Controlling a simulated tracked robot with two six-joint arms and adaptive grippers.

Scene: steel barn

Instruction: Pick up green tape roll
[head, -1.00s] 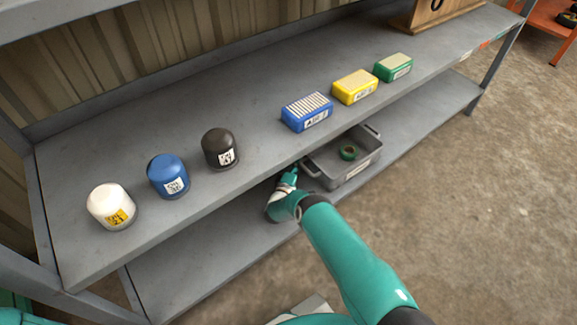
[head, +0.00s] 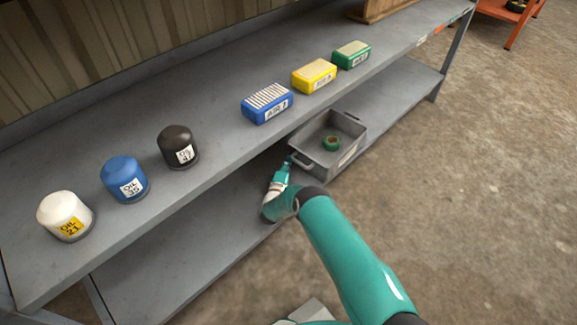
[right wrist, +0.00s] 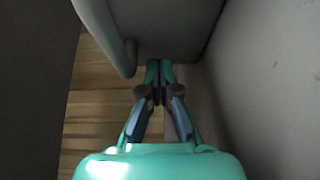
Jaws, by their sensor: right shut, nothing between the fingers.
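The green tape roll (head: 332,143) lies inside a grey tray (head: 353,122) on the lower shelf, in the head view. My right gripper (head: 286,165) is just outside the tray's near left end, close to its handle. In the right wrist view my right gripper (right wrist: 159,67) is shut with its fingertips together and nothing between them. A grey wall and a rounded bar, probably the tray's end and handle, show just ahead of the fingers there. The tape roll does not show in the right wrist view. My left gripper is not in view.
The upper shelf (head: 225,135) overhangs the lower shelf (head: 190,247). On it stand white (head: 65,215), blue (head: 124,179) and black (head: 178,146) oil filters, and blue (head: 266,102), yellow (head: 314,75) and green (head: 351,54) boxes.

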